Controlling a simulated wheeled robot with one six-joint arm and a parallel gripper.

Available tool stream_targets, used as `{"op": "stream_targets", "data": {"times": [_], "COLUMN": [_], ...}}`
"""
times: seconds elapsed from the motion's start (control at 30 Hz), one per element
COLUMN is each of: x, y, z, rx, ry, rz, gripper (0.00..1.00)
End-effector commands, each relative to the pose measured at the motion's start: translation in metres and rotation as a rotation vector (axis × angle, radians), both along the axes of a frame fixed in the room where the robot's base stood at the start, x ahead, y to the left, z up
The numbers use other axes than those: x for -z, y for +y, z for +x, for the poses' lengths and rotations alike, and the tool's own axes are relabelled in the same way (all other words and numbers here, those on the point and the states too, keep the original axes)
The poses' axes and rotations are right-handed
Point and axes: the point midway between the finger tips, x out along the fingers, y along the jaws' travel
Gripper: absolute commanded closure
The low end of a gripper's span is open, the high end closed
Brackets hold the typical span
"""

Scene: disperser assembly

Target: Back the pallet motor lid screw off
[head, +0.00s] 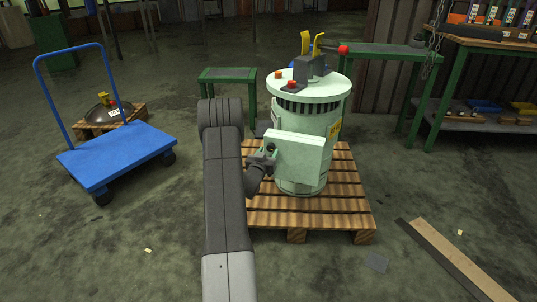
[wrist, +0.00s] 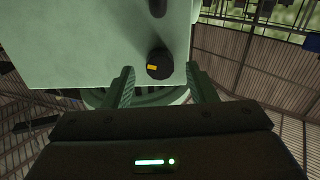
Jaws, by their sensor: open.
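The pale green motor (head: 313,122) stands upright on a wooden pallet (head: 345,205). Its box-shaped lid (head: 300,158) faces my arm, and shows large and pale in the wrist view (wrist: 80,45). A round black screw with a yellow mark (wrist: 159,65) sits near the lid's edge in the wrist view. A second dark screw (wrist: 157,7) is cut off by the top of that view. My gripper (head: 264,158) is at the lid's left side. In the wrist view my gripper (wrist: 160,78) is open, its green fingers on either side of the marked screw, apart from it.
A blue trolley (head: 118,155) stands at the left, with a small pallet (head: 125,115) behind it. A green table (head: 228,75) and a workbench (head: 475,40) stand behind. Planks (head: 455,260) lie on the floor at the lower right.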

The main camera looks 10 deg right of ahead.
Motion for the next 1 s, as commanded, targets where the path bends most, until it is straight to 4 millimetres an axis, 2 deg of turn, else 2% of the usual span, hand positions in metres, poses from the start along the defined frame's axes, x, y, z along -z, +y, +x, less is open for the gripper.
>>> {"op": "stream_targets", "data": {"times": [0.2, 0.47, 0.7, 1.0], "x": [0.0001, -0.0003, -0.0002, -0.0001], "y": [-0.0073, -0.0077, -0.0076, -0.0075], "z": [0.0117, 0.0125, 0.0124, 0.0123], "rx": [0.0, -0.001, -0.001, 0.0], "ry": [0.0, 0.0, 0.0, 0.016], "rz": [0.0, 0.0, 0.0, -0.026], "gripper": [0.49, 0.49, 0.94, 0.93]}}
